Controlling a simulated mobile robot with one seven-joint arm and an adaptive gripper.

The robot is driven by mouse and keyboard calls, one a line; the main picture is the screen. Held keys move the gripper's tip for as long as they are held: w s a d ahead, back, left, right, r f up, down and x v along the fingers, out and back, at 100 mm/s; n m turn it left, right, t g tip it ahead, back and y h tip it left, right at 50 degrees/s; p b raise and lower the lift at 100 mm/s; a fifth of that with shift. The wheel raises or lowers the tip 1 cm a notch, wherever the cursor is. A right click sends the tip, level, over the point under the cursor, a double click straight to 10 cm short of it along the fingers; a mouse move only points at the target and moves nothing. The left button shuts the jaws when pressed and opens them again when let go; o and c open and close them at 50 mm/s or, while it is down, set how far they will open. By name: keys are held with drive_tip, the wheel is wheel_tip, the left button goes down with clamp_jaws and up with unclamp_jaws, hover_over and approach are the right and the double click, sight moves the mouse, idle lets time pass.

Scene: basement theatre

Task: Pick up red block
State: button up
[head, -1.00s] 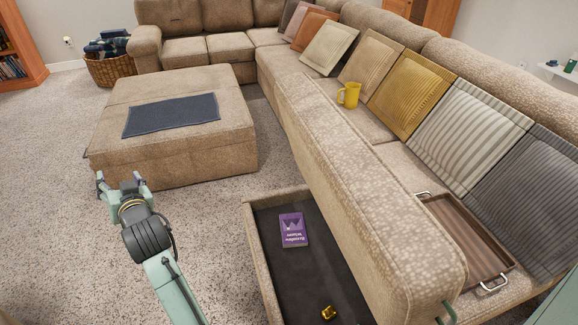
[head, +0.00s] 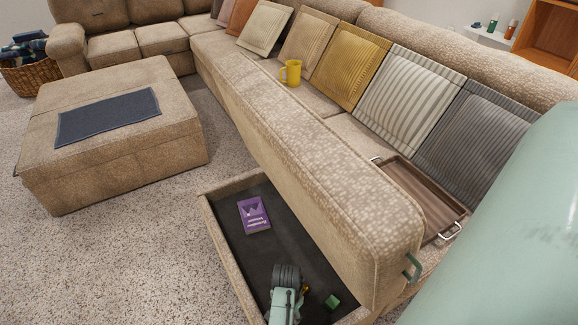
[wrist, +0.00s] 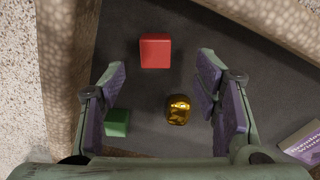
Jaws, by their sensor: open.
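The red block (wrist: 155,50) lies on the dark floor of the open sofa drawer, whose rim shows in the head view (head: 220,243). In the wrist view it is at the upper middle, beyond my fingertips. My gripper (wrist: 158,78) is open and empty above the drawer, pointing down. A shiny gold object (wrist: 179,110) lies between the fingers in the picture, and a green block (wrist: 117,122) is by the left finger. In the head view the red block does not show; my arm covers part of the drawer, with the green block (head: 333,301) beside it.
A purple book (head: 253,214) lies in the drawer, and its corner shows at the wrist view's right edge (wrist: 303,143). The raised sofa seat (head: 330,180) borders the drawer's right side. A tray (head: 425,195) and a yellow mug (head: 291,72) are on the sofa.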

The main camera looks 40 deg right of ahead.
wheel_tip(320, 180, down, 3)
drive_tip(key=shift+d+r, duration=0.1)
drive_tip(key=shift+r, duration=0.1)
drive_tip(key=f, duration=0.5)
drive_tip(key=shift+s+d, duration=0.1)
drive_tip(key=shift+s, duration=0.2)
drive_tip(key=c, duration=1.1)
